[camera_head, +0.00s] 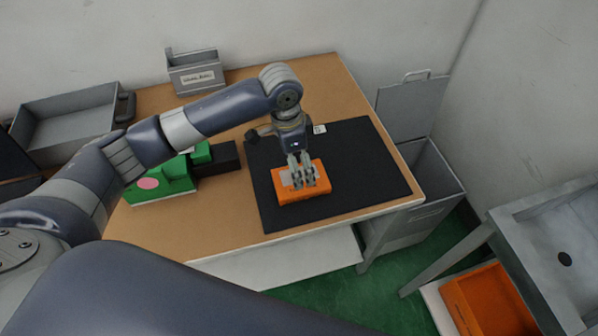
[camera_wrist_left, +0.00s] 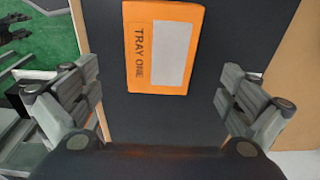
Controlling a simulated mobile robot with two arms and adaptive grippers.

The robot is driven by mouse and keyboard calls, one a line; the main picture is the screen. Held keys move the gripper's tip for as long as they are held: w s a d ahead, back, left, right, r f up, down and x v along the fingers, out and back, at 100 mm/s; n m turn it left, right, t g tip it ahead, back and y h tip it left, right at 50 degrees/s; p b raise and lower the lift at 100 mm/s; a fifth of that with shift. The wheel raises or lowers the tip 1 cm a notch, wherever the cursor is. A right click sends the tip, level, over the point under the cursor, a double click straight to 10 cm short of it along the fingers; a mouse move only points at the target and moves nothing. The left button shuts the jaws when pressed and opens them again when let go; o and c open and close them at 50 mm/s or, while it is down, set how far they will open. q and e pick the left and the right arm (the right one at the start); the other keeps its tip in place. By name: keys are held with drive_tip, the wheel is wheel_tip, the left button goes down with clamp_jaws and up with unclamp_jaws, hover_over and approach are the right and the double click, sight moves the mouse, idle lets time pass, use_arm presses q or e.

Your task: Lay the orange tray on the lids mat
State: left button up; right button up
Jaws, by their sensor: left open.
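The orange tray (camera_head: 287,196) lies on the black mat (camera_head: 362,178), toward its left front part. In the left wrist view the tray (camera_wrist_left: 143,80) shows a pale panel and the words TRAY ONE. My left gripper (camera_head: 304,182) is just above the tray in the head view and hides part of it. In the left wrist view its fingers are spread wide with nothing between them, and the tray lies ahead of them. A small white label (camera_head: 319,129) sits at the mat's back edge; its text is too small to read.
A green fixture (camera_head: 165,187) with a pink disc stands left of the mat. A grey labelled box (camera_head: 195,76) and an open grey bin (camera_head: 66,124) stand farther back. A grey container with a raised lid (camera_head: 413,95) stands right of the table. Another orange object (camera_head: 488,301) sits lower right.

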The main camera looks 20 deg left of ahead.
use_arm(q)
drive_tip(key=r, duration=0.5)
drive_tip(key=shift+s+a, duration=0.2)
drive_tip(key=shift+a, duration=0.1)
drive_tip(key=shift+f, duration=0.1)
